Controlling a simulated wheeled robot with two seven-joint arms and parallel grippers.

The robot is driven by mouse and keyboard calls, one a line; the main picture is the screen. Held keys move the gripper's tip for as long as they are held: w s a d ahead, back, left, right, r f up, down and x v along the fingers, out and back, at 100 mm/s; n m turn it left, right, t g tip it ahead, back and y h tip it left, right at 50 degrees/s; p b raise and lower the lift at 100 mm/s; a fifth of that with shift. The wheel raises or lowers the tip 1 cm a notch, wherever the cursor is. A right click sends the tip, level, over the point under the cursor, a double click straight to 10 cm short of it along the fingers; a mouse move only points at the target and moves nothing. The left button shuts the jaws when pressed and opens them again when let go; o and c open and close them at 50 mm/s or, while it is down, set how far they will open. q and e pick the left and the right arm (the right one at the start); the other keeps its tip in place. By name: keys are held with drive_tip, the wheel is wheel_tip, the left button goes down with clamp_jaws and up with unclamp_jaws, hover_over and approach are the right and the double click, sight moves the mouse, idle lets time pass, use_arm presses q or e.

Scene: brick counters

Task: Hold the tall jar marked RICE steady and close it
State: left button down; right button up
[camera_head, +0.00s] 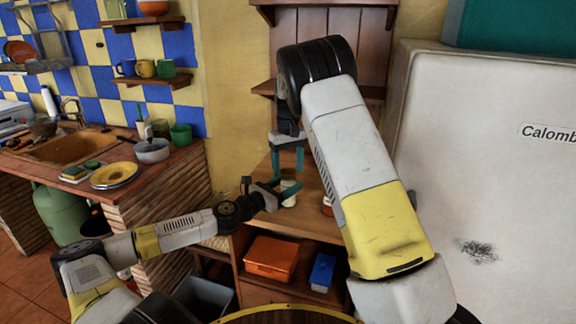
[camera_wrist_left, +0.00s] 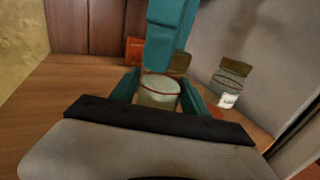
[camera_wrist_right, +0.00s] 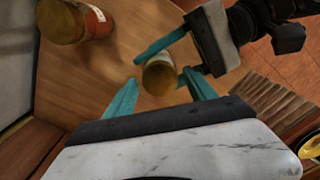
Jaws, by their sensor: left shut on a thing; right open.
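A glass jar with pale contents (camera_head: 289,198) stands on the wooden counter. No RICE mark is readable on it. My left gripper (camera_head: 283,188) is shut around it; in the left wrist view the jar (camera_wrist_left: 160,92) sits between the teal fingers and shows a red ring near its top. A brown piece (camera_wrist_left: 179,66) shows just behind the ring; I cannot tell whether it is a raised lid. In the right wrist view the jar's brown round top (camera_wrist_right: 159,79) lies between my open right gripper's fingers (camera_wrist_right: 163,91), which hang above, apart from it as far as I see.
A second jar with a brown lid (camera_wrist_left: 231,88) stands nearby; it also shows in the right wrist view (camera_wrist_right: 75,20). An orange object (camera_wrist_left: 136,50) stands farther back. Below the counter are an orange box (camera_head: 271,257) and a blue box (camera_head: 322,271). A white fridge (camera_head: 490,180) borders the right.

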drive_tip(key=shift+c, duration=0.2)
clamp_jaws()
drive_tip(key=shift+o, duration=1.1)
unclamp_jaws()
drive_tip(key=shift+r, duration=0.1)
wheel_tip(320, 180, up, 12)
use_arm(q)
drive_tip(key=shift+c, duration=2.3)
unclamp_jaws()
